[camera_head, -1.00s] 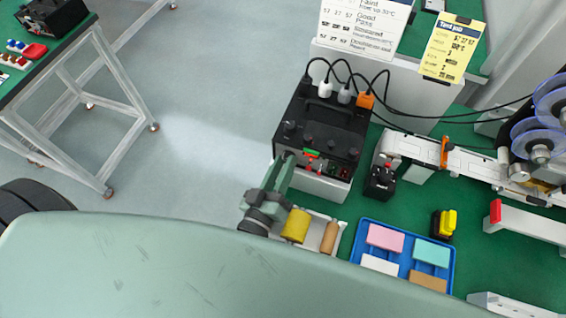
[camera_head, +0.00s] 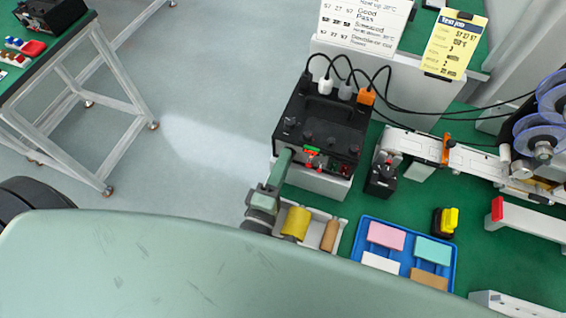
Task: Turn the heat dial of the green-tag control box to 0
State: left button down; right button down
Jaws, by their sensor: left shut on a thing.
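The black control box (camera_head: 322,125) stands on a white base on the green bench, with several knobs on its sloped top and a handle at the back. A small green tag (camera_head: 312,150) shows on its front edge, above red parts. My left gripper (camera_head: 287,157) is at the left end of the box's front, below and left of the tag. It is shut on what seems to be the heat dial; the dial and the fingertips are largely hidden by my own green-grey arm. The dial's setting cannot be read. My right gripper is not in view.
Several cables run from plugs behind the box. A tray with a yellow roll (camera_head: 296,223) lies just in front. Open floor lies left.

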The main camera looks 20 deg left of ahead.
pick_arm(q)
jog(key=n+b, duration=0.1)
jog(key=n, duration=0.4)
jog(key=shift+y, duration=0.3)
dwell(0.4)
jog(key=c, duration=1.4)
grip_release()
jog(key=shift+c, duration=0.2)
